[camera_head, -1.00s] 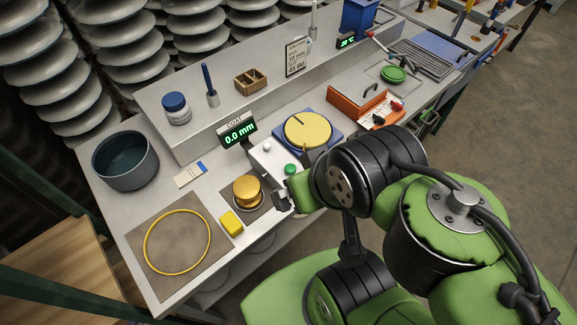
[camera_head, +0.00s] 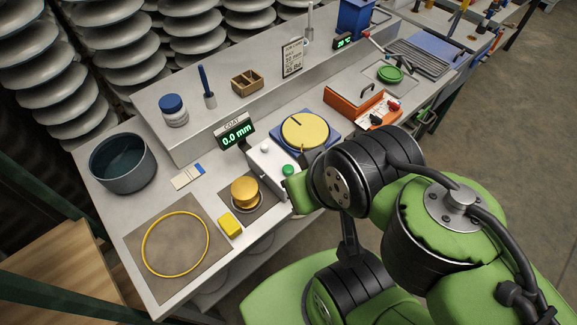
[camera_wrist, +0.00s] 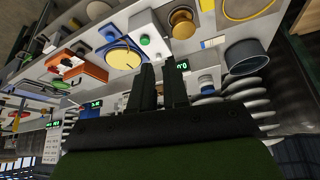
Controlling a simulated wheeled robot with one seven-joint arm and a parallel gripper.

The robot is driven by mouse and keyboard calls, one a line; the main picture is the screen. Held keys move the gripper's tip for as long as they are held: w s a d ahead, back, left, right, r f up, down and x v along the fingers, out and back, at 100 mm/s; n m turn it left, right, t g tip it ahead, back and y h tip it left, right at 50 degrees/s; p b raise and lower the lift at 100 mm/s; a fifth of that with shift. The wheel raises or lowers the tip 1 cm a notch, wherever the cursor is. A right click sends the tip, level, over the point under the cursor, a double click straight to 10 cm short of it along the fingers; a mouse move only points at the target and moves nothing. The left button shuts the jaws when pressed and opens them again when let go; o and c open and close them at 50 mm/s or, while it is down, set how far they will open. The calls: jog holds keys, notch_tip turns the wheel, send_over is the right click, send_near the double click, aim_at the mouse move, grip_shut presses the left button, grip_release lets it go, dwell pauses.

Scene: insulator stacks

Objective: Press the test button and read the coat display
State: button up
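The coat display (camera_head: 236,131) stands at the back of a white box and reads 0.0 mm in green digits. A round green button (camera_head: 288,170) sits on the box's top, with a pale knob (camera_head: 265,147) beside it. No label on the button is legible. In the wrist view the green button (camera_wrist: 144,40) lies beyond my gripper's (camera_wrist: 160,65) fingertips, uncovered and apart in the picture. The display (camera_wrist: 183,65) is partly behind one finger. My fingers are slightly apart with nothing between them. In the head view my wrist is just right of the button and the fingertips are hidden.
A yellow disc on a blue base (camera_head: 306,131) stands behind the box. A gold spool (camera_head: 244,191) and a yellow block (camera_head: 230,224) are at the left front. An orange tray (camera_head: 362,107) is right of the disc. A grey pot (camera_head: 123,163) stands far left.

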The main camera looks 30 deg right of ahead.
grip_shut()
jog(key=shift+w, duration=0.1)
dwell(0.9)
